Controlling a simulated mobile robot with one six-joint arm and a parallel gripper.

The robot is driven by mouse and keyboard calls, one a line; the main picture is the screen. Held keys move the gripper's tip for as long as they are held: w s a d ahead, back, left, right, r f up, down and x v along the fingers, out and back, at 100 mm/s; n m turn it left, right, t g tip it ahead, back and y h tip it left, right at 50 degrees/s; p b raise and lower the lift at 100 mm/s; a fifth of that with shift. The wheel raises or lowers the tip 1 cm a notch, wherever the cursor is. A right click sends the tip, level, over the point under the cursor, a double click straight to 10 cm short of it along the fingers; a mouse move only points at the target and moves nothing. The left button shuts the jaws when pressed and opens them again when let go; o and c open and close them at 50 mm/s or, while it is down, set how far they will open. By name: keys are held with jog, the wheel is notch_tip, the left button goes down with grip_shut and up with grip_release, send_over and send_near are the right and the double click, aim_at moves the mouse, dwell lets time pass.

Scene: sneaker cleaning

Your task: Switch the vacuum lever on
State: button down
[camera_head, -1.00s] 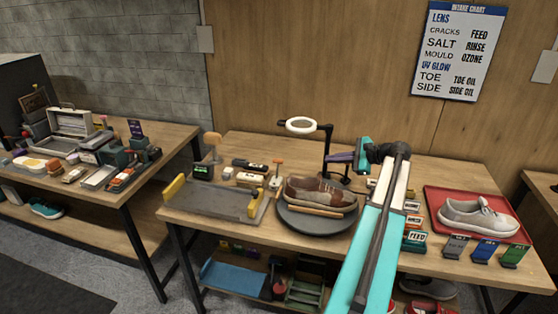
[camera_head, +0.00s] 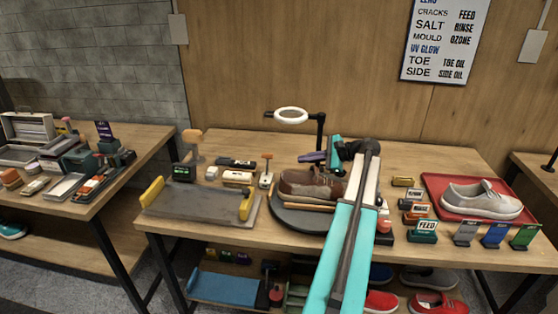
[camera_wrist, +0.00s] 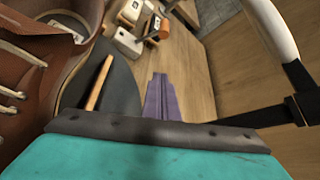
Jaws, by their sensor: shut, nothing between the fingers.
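A small lever with an orange top (camera_head: 266,158) stands upright on a white base on the middle table, just left of the brown shoe (camera_head: 312,185). It looks like the vacuum lever, but no label on it can be read. In the wrist view an orange-topped lever (camera_wrist: 160,29) shows at the top, ahead of the fingers and a little left. My gripper (camera_head: 304,157) has purple fingers, shut and empty. It is above the table behind the shoe, to the right of the lever and apart from it. The shut fingers also show in the wrist view (camera_wrist: 160,82).
The brown shoe sits on a dark round turntable (camera_head: 297,222). A ring lamp (camera_head: 290,115) on a black post stands by my gripper. White and dark blocks (camera_head: 237,177) lie left of the lever, behind a grey tray (camera_head: 200,204). A red tray (camera_head: 447,190) holds a grey sneaker.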

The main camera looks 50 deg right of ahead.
jog(key=shift+w, duration=0.1)
jog(key=p+x, duration=0.2)
jog(key=x, duration=0.8)
jog(key=a+r, duration=0.1)
jog(key=r+p, duration=0.1)
jog(key=shift+s+a+r, duration=0.3)
jog(key=shift+a, duration=0.1)
jog(key=shift+a+r, duration=0.25)
jog(key=shift+r, duration=0.15)
